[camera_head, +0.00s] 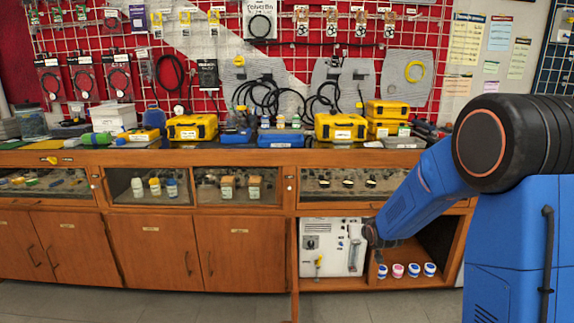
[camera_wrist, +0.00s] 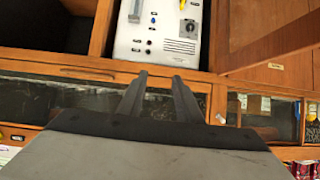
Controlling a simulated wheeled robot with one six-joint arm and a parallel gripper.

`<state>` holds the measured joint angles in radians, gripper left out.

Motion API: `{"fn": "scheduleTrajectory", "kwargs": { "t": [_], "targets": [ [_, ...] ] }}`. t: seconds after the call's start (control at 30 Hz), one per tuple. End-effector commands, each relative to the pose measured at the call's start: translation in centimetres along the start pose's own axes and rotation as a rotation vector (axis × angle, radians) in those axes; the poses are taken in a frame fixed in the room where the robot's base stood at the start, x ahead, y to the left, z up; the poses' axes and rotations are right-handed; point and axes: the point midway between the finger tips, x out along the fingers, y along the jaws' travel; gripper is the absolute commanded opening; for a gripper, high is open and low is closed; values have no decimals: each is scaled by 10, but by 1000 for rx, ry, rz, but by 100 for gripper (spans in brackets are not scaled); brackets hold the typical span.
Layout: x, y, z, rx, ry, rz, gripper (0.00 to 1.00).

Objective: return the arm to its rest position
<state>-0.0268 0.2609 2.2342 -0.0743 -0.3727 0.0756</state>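My blue arm (camera_head: 430,190) reaches in from the right and down toward the lower shelf of the bench. My gripper (camera_head: 372,236) is small and dark there, in front of the right edge of the white test unit (camera_head: 322,240). In the wrist view, which looks upside down, two grey fingers of my gripper (camera_wrist: 159,77) stand apart with nothing visible between them. They point at the white test unit (camera_wrist: 150,44), which shows knobs, ports and a vent. I cannot tell whether the fingertips touch it.
Several small white jars (camera_head: 398,270) stand on the lower shelf right of the unit, below my gripper. The wooden counter (camera_head: 250,157) above carries yellow cases (camera_head: 340,127) and tools. Closed cabinet doors (camera_head: 240,250) are at left. The grey floor (camera_head: 150,305) in front is clear.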

Motion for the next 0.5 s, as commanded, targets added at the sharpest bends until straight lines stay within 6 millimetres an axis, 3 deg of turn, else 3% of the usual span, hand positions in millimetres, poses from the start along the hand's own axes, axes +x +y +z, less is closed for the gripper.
{"fn": "scheduleTrajectory", "kwargs": {
  "t": [0.2, 0.5],
  "targets": [
    [-69, 4, -7, -1, -74, 17, 32],
    [-164, 8, 2, 1, -185, 36, 32]
  ]
}}
